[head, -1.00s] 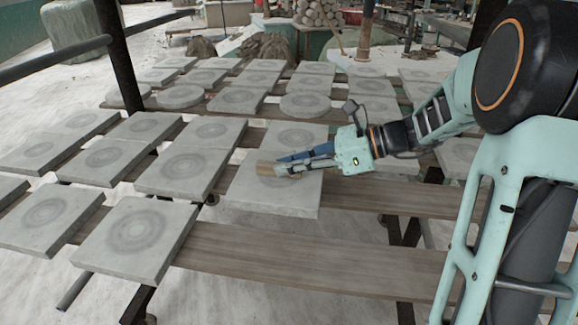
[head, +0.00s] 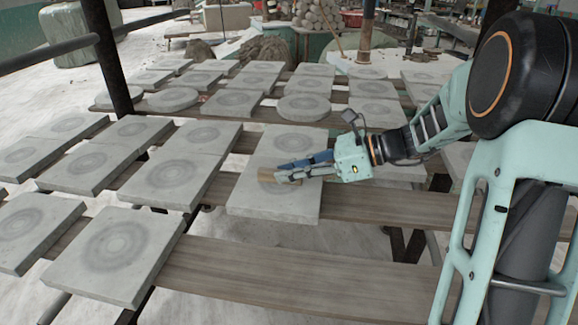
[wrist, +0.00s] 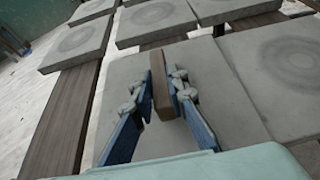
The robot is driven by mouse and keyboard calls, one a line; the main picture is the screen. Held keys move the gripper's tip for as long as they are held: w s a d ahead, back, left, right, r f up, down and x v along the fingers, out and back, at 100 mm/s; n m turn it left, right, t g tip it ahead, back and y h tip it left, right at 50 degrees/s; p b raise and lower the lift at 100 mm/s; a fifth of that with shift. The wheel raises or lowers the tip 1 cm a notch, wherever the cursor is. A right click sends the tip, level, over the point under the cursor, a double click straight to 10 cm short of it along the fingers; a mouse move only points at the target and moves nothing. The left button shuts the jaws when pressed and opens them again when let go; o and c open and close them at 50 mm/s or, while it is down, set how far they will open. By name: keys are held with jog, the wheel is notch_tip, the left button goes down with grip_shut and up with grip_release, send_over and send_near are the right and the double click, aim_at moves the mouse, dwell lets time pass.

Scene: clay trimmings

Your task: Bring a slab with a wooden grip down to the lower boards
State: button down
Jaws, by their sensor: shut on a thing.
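My gripper (head: 291,172) is shut on the wooden grip (head: 266,178), a brown block on top of a square grey slab (head: 295,207). The wrist view shows the blue-backed fingers (wrist: 162,85) on either side of the grip (wrist: 158,88), with the slab (wrist: 215,75) spread beneath. The slab looks roughly level over the middle wooden board (head: 375,203); I cannot tell whether it touches the board. The nearest board (head: 330,280) has bare wood to the right of a ringed slab (head: 115,255).
Several ringed slabs lie close to the left of the held slab, one nearby (head: 175,178). Another slab (head: 292,143) lies just behind it. More square and round slabs fill the back boards. A dark post (head: 107,60) and rail stand at the left.

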jog(key=shift+f, duration=0.35)
dwell(0.8)
